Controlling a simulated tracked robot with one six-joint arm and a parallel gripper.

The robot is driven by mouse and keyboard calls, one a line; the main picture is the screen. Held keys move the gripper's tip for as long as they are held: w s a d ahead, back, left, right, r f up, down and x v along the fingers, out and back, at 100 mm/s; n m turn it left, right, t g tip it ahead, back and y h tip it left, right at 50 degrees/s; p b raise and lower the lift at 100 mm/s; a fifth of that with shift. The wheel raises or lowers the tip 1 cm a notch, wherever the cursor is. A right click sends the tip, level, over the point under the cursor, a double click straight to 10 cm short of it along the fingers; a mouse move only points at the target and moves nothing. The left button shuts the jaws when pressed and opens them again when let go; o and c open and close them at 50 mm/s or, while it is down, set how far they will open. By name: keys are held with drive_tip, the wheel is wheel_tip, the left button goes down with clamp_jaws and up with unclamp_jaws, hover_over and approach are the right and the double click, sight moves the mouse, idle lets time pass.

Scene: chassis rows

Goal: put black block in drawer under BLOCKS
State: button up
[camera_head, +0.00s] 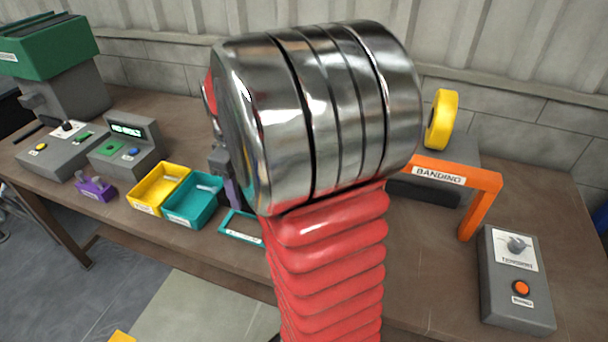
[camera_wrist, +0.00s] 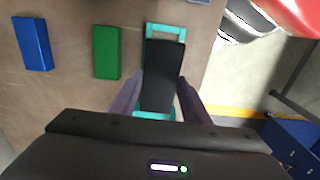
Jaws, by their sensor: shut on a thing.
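My gripper (camera_wrist: 160,90) is shut on the black block (camera_wrist: 163,70) in the wrist view, with one purple-grey finger along each long side. The block lies lengthwise between the fingers, over a teal frame (camera_wrist: 165,27) on the table. I cannot tell whether it still touches the frame or is just lifted. In the head view my arm hides the block; the teal frame shows in part (camera_head: 238,229). No label reading BLOCKS is in view. Part of a blue cabinet (camera_wrist: 290,135) shows at the lower right of the wrist view; its drawers cannot be made out.
A green block (camera_wrist: 107,52) and a blue block (camera_wrist: 33,44) lie left of the black block. On the bench are a yellow bin (camera_head: 143,205), a teal bin (camera_head: 172,219), an orange BANDING frame (camera_head: 484,200) and a grey control box (camera_head: 510,298). The bench edge is close.

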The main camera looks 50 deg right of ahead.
drive_tip(key=w+a+f+m, duration=0.1)
drive_tip(key=w+a+m, duration=0.1)
drive_tip(key=w+a, duration=0.5)
drive_tip(key=w+a+m, duration=0.1)
drive_tip(key=w+a, duration=0.7)
drive_tip(key=a, duration=0.5)
drive_tip(key=shift+w+a+f+m, duration=0.15)
drive_tip(key=shift+w+f+m, duration=0.1)
drive_tip(key=shift+f+m, duration=0.15)
drive_tip(key=shift+s, duration=0.1)
